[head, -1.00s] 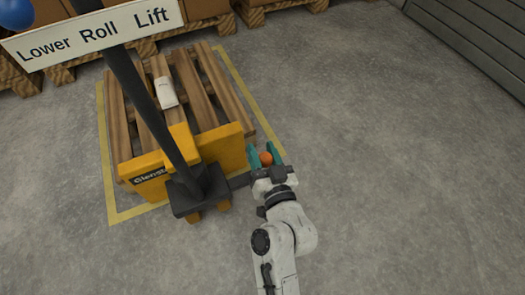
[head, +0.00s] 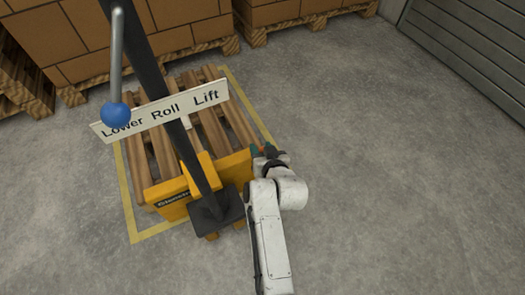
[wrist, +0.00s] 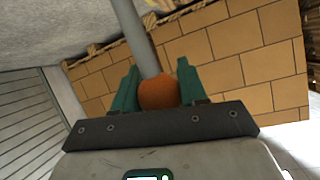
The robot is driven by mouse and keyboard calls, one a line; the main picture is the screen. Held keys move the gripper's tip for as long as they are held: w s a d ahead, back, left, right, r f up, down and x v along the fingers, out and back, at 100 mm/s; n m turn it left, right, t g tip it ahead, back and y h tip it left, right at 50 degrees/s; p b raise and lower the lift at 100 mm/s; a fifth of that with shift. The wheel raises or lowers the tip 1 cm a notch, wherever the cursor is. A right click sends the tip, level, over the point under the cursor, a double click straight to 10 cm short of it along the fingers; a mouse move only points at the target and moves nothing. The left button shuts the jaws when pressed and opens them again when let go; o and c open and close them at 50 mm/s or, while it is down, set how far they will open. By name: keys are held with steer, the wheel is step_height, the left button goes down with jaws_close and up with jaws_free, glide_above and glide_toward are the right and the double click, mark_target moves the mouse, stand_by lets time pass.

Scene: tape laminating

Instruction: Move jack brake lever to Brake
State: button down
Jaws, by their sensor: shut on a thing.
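The jack brake lever shows in the wrist view as a grey rod (wrist: 136,35) with an orange knob (wrist: 158,92) at its end. My gripper (wrist: 157,82) has its teal fingers on both sides of the knob and is shut on it. In the head view my gripper (head: 263,151) is just right of the yellow jack (head: 236,168), with a little of the orange knob between the fingers. The wrist hides most of the lever there. No Brake marking can be made out.
A wooden pallet (head: 215,128) is behind the jack. Stacked boxes (head: 165,25) line the back. Floor to the right is clear.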

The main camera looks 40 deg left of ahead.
mark_target(261, 151)
steer(key=w+a+f+h+b, duration=0.1)
steer(key=w+a+f+b, duration=0.1)
steer(key=a, duration=0.3)
steer(key=shift+w+a+g+b, duration=0.2)
steer(key=shift+a+g+b, duration=0.1)
steer(key=shift+b, duration=0.6)
steer(key=c, duration=0.6)
jaws_free()
steer(key=shift+a, duration=0.15)
steer(key=shift+c, duration=0.2)
steer(key=p+v, duration=0.6)
steer(key=v, duration=0.4)
steer(key=shift+s+r, duration=0.2)
steer(key=shift+r, duration=0.15)
steer(key=shift+d, duration=0.25)
